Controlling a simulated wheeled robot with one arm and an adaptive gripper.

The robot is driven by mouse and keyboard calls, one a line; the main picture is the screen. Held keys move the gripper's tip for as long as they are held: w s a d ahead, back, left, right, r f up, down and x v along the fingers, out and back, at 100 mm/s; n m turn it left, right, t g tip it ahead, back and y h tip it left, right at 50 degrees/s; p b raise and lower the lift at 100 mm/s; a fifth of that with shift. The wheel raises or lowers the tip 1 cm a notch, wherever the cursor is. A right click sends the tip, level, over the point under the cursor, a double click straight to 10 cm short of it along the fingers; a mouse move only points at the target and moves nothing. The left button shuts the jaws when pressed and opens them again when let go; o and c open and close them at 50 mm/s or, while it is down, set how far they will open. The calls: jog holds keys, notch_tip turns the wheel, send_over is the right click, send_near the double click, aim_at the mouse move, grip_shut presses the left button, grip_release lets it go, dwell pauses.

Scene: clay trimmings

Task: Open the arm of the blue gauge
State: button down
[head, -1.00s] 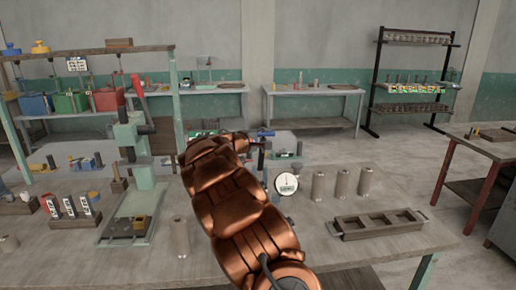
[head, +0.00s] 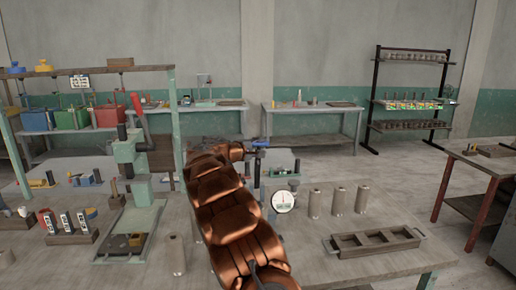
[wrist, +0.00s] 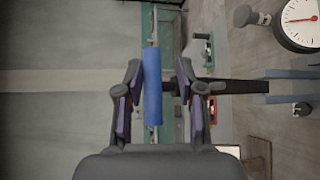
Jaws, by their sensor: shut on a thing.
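The gauge's round white dial (head: 283,201) with a thin needle stands on the near table, right of my arm. It also shows in the wrist view (wrist: 301,21), at the top right, with a red needle. The gauge's blue arm handle (head: 260,143) sticks out to the right beyond my arm's end. In the wrist view the blue handle (wrist: 152,87) lies between my gripper's fingers. My gripper (wrist: 152,84) is shut on it. In the head view my own copper arm hides most of the gripper and part of the gauge.
Several grey-brown cylinders (head: 339,200) and a compartment tray (head: 374,242) stand to the right. Another cylinder (head: 177,255) and a green press (head: 130,165) stand left of my arm. The table's front right is clear.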

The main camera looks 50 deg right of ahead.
jog(key=shift+w, duration=0.1)
jog(key=c, duration=1.1)
grip_release()
jog(key=shift+o, duration=0.2)
jog(key=shift+w+d+f, duration=0.1)
jog(key=shift+d, duration=0.05)
jog(key=a+r, duration=0.1)
jog(key=a, duration=1)
jog(key=shift+s+a+r, duration=0.35)
jog(key=shift+a+r, duration=0.05)
